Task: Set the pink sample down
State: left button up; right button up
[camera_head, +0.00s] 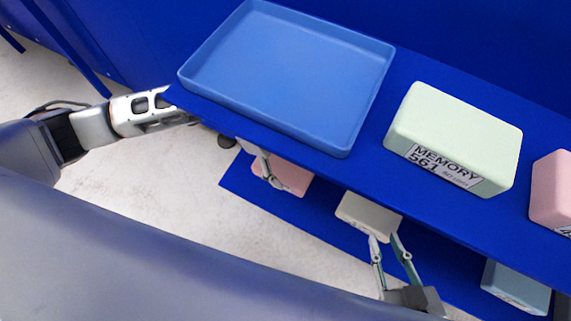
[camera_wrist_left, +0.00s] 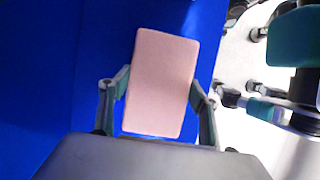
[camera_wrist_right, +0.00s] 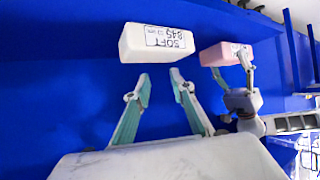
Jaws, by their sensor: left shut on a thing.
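The pink sample (camera_head: 290,176) is a foam block over the left part of the lower blue shelf, partly hidden by the upper shelf in the head view. My left gripper (camera_head: 265,168) is shut on it. In the left wrist view the pink sample (camera_wrist_left: 160,85) sits between both fingers, above blue surface. It also shows in the right wrist view (camera_wrist_right: 215,56), with a label on its side. I cannot tell whether its underside touches the shelf. My right gripper (camera_wrist_right: 157,80) is open and empty, just in front of a white block (camera_wrist_right: 150,42) marked SOFT.
The upper shelf holds an empty blue tray (camera_head: 280,75), a pale green block (camera_head: 455,130) marked MEMORY 561 and another pink block (camera_head: 553,190). A blue-grey block (camera_head: 516,288) stands on the lower shelf (camera_head: 240,182) at the right.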

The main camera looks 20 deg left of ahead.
pick_arm(q)
jog(key=shift+s+f+b, duration=0.15)
jog(key=shift+f+b, duration=0.15)
jog(key=shift+f, duration=0.6)
pick_arm(e)
jog(key=shift+w+a+r, duration=0.15)
jog(key=shift+a+r, duration=0.2)
jog(key=shift+r, duration=0.05)
pick_arm(q)
jog(key=o, duration=0.8)
jog(key=shift+o, duration=0.3)
pick_arm(e)
jog(key=shift+f, duration=0.1)
